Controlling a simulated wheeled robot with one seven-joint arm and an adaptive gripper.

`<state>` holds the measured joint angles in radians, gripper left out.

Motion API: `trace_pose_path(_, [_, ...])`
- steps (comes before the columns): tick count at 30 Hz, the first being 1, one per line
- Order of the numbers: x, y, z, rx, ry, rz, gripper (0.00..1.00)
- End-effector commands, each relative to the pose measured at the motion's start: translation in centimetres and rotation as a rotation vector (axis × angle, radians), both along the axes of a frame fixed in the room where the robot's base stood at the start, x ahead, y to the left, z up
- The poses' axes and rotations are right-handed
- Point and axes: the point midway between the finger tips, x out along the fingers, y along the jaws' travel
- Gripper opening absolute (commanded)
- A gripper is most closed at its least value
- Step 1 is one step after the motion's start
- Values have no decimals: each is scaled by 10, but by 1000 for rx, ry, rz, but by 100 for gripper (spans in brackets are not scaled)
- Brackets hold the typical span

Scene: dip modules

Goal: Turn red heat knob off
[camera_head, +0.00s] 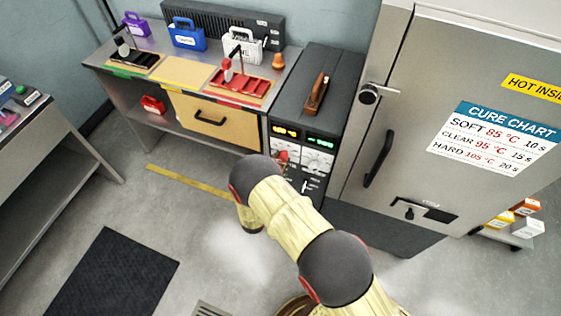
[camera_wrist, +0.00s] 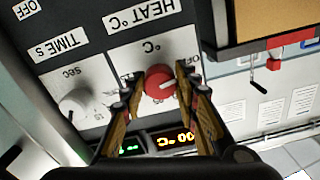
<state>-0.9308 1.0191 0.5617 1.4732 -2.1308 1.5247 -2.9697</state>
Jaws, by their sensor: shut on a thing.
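The red heat knob (camera_wrist: 160,84) sits on a white dial plate under the HEAT °C label (camera_wrist: 142,17), which appears upside down in the wrist view. My gripper (camera_wrist: 158,79) is shut on the knob, with one finger on each side. In the head view the red knob (camera_head: 283,156) shows just above my arm, on the front of the dark control unit (camera_head: 318,77). My arm hides much of the panel below it. The lit orange display (camera_wrist: 176,139) lies by the knob. I cannot read the knob's exact setting.
The white time knob (camera_wrist: 75,103) is beside the heat knob. A steel oven door (camera_head: 410,120) with a black handle stands right of the unit. A workbench (camera_head: 172,72) with trays and a wooden drawer (camera_head: 212,121) stands left. Floor in front is mostly clear.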

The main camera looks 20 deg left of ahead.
Motion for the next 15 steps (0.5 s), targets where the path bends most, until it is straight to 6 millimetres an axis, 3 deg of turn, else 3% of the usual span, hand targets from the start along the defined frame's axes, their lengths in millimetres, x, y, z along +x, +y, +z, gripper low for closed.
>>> trace_pose_path(2, [-1, 0, -2, -2, 4, 3, 5])
trace_pose_path(3, [-1, 0, -2, -2, 4, 3, 31])
trace_pose_path(12, [0, 0, -1, 0, 2, 0, 48])
trace_pose_path(15, [0, 0, -1, 0, 1, 0, 49])
